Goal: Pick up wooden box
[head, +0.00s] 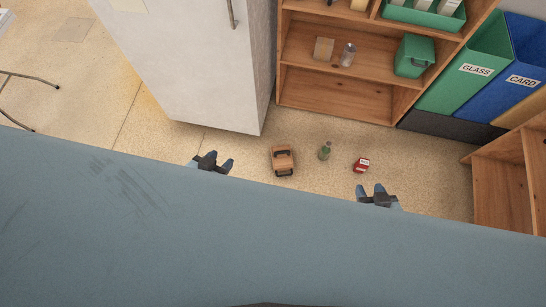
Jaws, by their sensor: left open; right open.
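A small wooden box (282,158) with dark handles at its near and far ends sits on the floor in the middle of the head view. My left gripper (213,161) is open and empty to the left of the box, apart from it. My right gripper (370,192) is open and empty to the right of the box and nearer to me. Both grippers show just past the edge of the large blue-grey surface in front of me, which hides most of both arms.
A green bottle (325,151) and a red can-like item (361,165) are on the floor right of the box. A white cabinet (205,70) stands behind left, a wooden shelf (335,90) behind. Glass (463,85) and card (515,75) bins stand at right.

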